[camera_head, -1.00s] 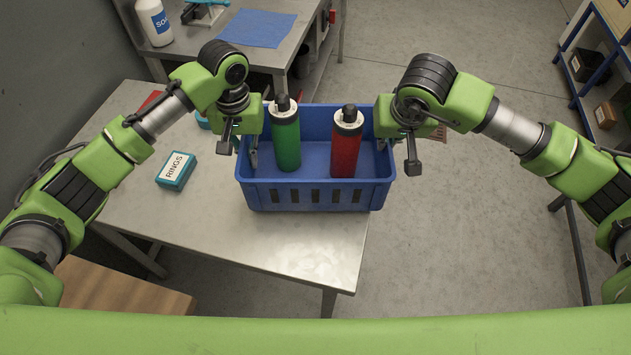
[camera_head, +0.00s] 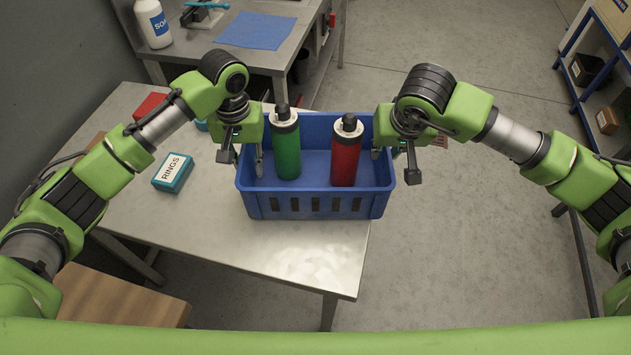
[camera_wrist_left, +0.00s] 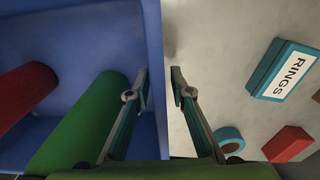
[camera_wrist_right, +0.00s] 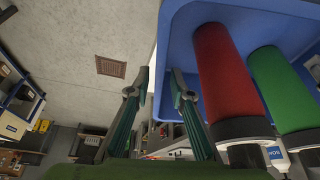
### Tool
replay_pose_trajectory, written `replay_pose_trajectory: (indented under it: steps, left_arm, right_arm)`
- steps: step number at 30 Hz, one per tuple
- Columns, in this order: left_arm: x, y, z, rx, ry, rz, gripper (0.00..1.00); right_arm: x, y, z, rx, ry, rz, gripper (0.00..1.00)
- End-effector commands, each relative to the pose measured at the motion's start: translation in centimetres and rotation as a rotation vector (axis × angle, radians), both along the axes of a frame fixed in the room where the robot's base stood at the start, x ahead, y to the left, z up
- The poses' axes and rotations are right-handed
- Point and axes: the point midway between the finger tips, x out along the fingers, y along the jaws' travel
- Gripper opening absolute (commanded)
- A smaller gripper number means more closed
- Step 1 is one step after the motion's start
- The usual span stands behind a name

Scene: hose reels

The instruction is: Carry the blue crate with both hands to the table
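The blue crate (camera_head: 318,207) stands upright at the right end of the metal table (camera_head: 222,225), its right side reaching past the table's edge. It holds a green bottle (camera_head: 287,150) and a red bottle (camera_head: 345,157), both with dark tops. My left gripper (camera_head: 244,158) straddles the crate's left wall, one finger inside and one outside; in the left wrist view (camera_wrist_left: 159,78) the fingers look slightly apart from the wall. My right gripper (camera_head: 393,160) straddles the right wall likewise; the right wrist view (camera_wrist_right: 159,78) shows gaps there. The crate's underside is hidden.
A teal box labelled RINGS (camera_head: 172,172) and a red box (camera_head: 150,106) lie on the table left of the crate. A second bench (camera_head: 283,52) with a blue mat (camera_head: 256,30) and a white bottle (camera_head: 153,23) stands behind. Shelving (camera_head: 600,75) is at far right; the floor between is clear.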

Motion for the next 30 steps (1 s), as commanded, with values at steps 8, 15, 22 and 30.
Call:
replay_pose_trajectory:
  steps: [8, 15, 22, 30]
  left_arm:
    - [0.1, -0.1, 4.2, -0.003, -0.006, -0.002, 0.21]
    - [0.1, -0.1, 9.2, -0.001, -0.004, 0.000, 0.21]
    - [0.0, 0.0, 11.7, 0.000, -0.002, 0.000, 0.21]
    - [0.0, 0.0, 12.0, 0.000, 0.000, 0.000, 0.21]
  right_arm:
    - [0.0, 0.0, 0.0, 0.001, 0.000, 0.000, 0.21]
    - [0.0, 0.0, 0.0, 0.001, 0.000, 0.000, 0.21]
    - [0.0, 0.0, 0.0, 0.001, 0.000, 0.000, 0.21]
    - [-1.0, 0.0, 3.0, 0.001, -0.006, 0.002, 0.21]
